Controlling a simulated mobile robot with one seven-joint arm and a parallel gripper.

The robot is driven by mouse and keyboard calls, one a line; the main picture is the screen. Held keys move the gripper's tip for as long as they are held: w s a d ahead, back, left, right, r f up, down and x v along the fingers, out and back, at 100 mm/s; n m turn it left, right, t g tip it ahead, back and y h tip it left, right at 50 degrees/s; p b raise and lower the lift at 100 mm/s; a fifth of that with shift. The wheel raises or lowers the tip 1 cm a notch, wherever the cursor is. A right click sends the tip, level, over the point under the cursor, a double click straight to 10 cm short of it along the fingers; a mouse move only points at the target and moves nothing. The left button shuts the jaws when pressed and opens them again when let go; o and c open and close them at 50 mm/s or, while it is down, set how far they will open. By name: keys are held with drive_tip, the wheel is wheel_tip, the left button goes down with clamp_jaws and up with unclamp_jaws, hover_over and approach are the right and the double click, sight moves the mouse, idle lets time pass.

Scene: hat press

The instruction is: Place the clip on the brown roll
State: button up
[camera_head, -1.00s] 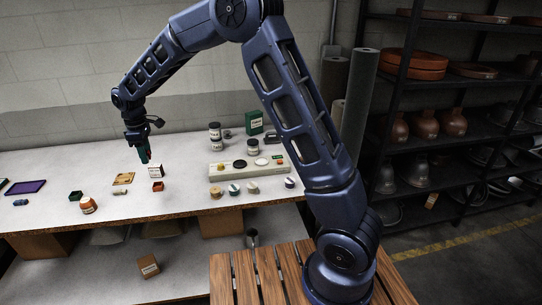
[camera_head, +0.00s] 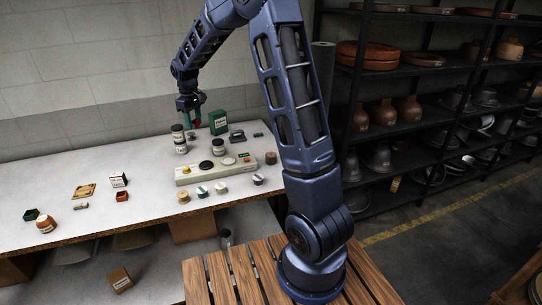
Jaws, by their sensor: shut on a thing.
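My gripper (camera_head: 191,121) is over the back of the white table, just above and beside the stacked jars. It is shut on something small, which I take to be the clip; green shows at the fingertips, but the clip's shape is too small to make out. A small tan-brown roll (camera_head: 184,197), which I take to be the brown roll, stands near the table's front edge at the left end of a row of rolls. My gripper is behind it and well above it, apart from it.
Two stacked jars (camera_head: 179,139) and a green box (camera_head: 218,122) stand close to my gripper. A long pale board (camera_head: 205,175) with several round things lies between them and the rolls. A white roll (camera_head: 221,187) stands near the brown one.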

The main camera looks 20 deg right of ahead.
drive_tip(key=d+r+m, duration=0.1)
drive_tip(key=d+m, duration=0.3)
drive_tip(key=d, duration=1.2)
drive_tip(key=m, duration=0.5)
hover_over(271, 154)
wheel_tip(271, 154, down, 19)
drive_tip(key=shift+f, duration=0.1)
drive_tip(key=o, duration=1)
drive_tip(key=shift+c, duration=0.2)
